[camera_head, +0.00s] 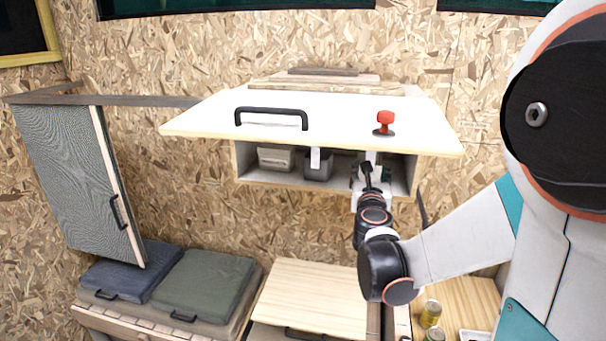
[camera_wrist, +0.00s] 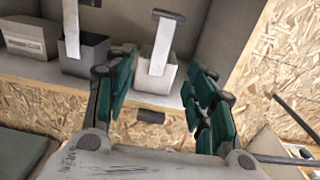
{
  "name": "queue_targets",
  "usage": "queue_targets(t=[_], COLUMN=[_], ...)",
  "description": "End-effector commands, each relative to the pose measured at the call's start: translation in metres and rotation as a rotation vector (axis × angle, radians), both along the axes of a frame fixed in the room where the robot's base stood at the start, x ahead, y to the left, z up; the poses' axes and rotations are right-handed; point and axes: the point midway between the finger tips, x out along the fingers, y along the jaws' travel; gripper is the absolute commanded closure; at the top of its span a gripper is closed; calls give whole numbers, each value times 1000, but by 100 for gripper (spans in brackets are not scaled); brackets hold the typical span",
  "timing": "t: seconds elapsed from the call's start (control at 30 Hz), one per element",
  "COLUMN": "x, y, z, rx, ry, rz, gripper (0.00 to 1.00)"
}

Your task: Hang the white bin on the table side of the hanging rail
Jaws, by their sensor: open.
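The white bin (camera_wrist: 155,80) stands in the open overhead cabinet (camera_head: 290,187), with a pale upright strip rising from it to a dark tip. In the head view my arm mostly hides it. My gripper (camera_wrist: 160,68) is open, its green-padded fingers to the left and right of the bin's near side. I cannot tell whether they touch it. The gripper also shows in the head view (camera_head: 368,172), in the cabinet's right part. A dark grey bin (camera_wrist: 85,52) with a similar strip stands just left of the white bin. I cannot make out the hanging rail for certain.
A labelled grey box (camera_wrist: 30,40) stands left of the bins. The cabinet's raised white door (camera_head: 330,120) is above my gripper. A dark rod (camera_wrist: 297,115) shows at right in the wrist view. Below are cushions (camera_head: 200,280), a wooden surface (camera_head: 315,295) and cans (camera_head: 431,313).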

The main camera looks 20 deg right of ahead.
Motion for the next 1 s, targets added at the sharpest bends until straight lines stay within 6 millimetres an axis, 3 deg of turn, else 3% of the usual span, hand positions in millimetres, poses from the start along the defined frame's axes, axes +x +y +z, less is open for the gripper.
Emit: queue_targets(t=[0.27,1.0], x=[10,76], y=[-13,-59], z=[-2,-2], rx=[-14,-12], ry=[10,8], rz=[-12,-12], gripper=[50,50])
